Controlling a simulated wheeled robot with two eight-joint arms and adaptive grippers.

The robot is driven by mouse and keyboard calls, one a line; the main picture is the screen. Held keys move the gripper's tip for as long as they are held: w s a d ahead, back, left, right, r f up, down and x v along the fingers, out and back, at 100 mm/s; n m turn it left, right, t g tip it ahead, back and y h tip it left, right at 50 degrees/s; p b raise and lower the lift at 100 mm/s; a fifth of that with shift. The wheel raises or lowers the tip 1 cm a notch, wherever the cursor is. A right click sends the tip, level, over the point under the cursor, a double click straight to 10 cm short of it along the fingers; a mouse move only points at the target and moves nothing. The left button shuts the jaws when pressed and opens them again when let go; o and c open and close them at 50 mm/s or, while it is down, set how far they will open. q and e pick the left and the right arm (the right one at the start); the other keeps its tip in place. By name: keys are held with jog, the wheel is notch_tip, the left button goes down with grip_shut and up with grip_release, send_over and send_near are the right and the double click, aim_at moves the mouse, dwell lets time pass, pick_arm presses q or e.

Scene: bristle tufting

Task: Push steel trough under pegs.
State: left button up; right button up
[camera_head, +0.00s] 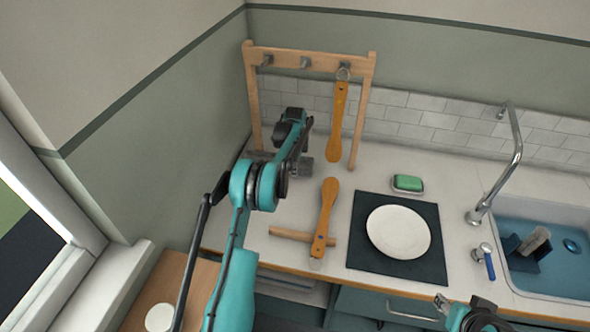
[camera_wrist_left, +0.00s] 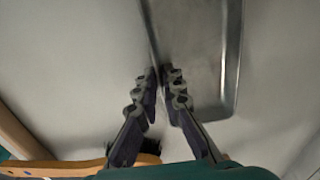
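The steel trough (camera_head: 303,166) lies on the counter under the peg rack (camera_head: 305,57), mostly hidden behind my left arm in the head view. In the left wrist view the trough (camera_wrist_left: 205,50) is a grey tray with a rounded corner. My left gripper (camera_wrist_left: 158,72) has its fingertips close together at the trough's left edge. I cannot tell whether the rim is between them. In the head view that gripper's tips are hidden behind the wrist. My right gripper (camera_head: 465,312) shows partly at the bottom edge; its fingers are unclear.
An orange brush (camera_head: 338,122) hangs from the right peg. Another orange brush (camera_head: 324,218) lies on the counter across a wooden stick (camera_head: 290,235). A white plate (camera_head: 398,232) on a dark mat, a green soap (camera_head: 408,183) and a sink (camera_head: 545,285) are to the right.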

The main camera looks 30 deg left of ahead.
aim_at(320, 180)
pick_arm(q)
grip_shut()
jog(key=shift+d, duration=0.1)
jog(key=shift+w+d, duration=0.35)
jog(key=shift+d, duration=1.25)
jog(key=shift+w+d, duration=0.35)
jog(key=shift+d, duration=1.25)
jog(key=shift+w+d, duration=0.35)
jog(key=shift+d, duration=1.25)
jog(key=o, duration=0.5)
grip_release()
jog(key=shift+r, duration=0.1)
